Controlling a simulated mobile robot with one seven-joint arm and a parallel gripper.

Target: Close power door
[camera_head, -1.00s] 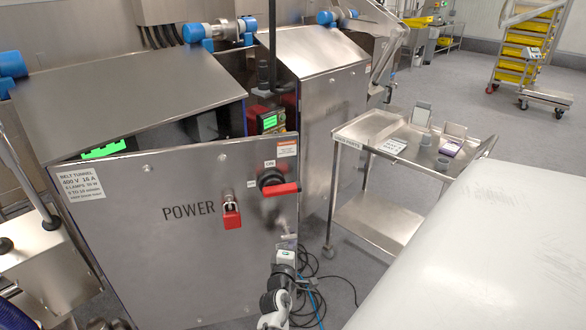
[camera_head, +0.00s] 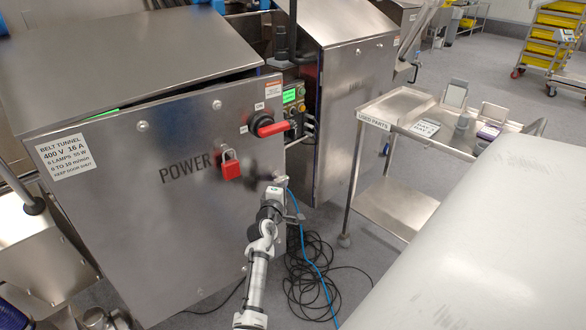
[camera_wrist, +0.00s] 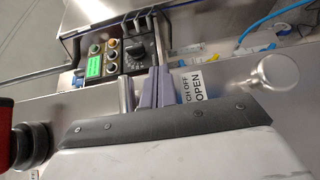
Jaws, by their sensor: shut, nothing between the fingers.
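The power door (camera_head: 130,215) is a large steel panel marked POWER. A narrow dark gap shows between its top edge and the cabinet roof (camera_head: 130,60), so it is slightly ajar. A red padlock (camera_head: 230,164) hangs on its face, and a red-handled rotary switch (camera_head: 270,127) sits near its upper right corner. My gripper (camera_head: 280,182) is near the door's right edge, below the switch. In the wrist view its fingers (camera_wrist: 152,86) are shut and empty beside a label reading OPEN (camera_wrist: 195,84). I cannot tell whether they touch the door.
A control panel (camera_head: 294,97) with a green screen lies beyond the door's right edge. Black cables and a blue hose (camera_head: 318,265) lie on the floor to the right. A steel cart (camera_head: 395,200) stands further right, with small items on top. A pale surface (camera_head: 480,250) fills the lower right.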

